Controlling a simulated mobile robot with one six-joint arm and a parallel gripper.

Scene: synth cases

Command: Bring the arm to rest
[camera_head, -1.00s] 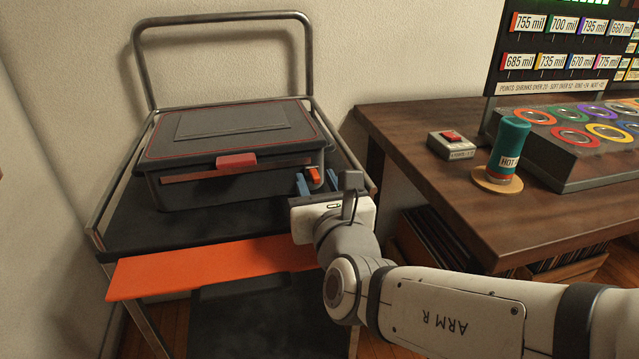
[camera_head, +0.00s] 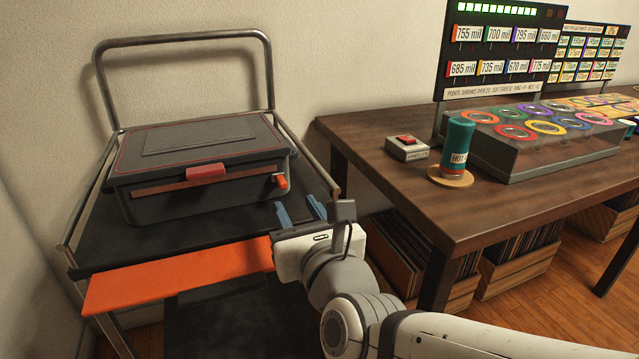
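My gripper (camera_head: 300,212) is in front of the cart at its right side. Its two blue fingers stand apart with nothing seen between them. It is just right of and below the dark toolbox (camera_head: 205,150), apart from it. The toolbox is closed, with a red front latch (camera_head: 206,172) and a small orange piece (camera_head: 281,181) at its right front corner. My arm runs from the lower right of the picture.
The toolbox sits on a black cart (camera_head: 170,236) with an orange front edge (camera_head: 180,275). To the right, a wooden table (camera_head: 400,190) bears a red-button box (camera_head: 407,147), a teal cylinder (camera_head: 457,146) on a round coaster and a panel of coloured rings (camera_head: 545,145). Crates stand below.

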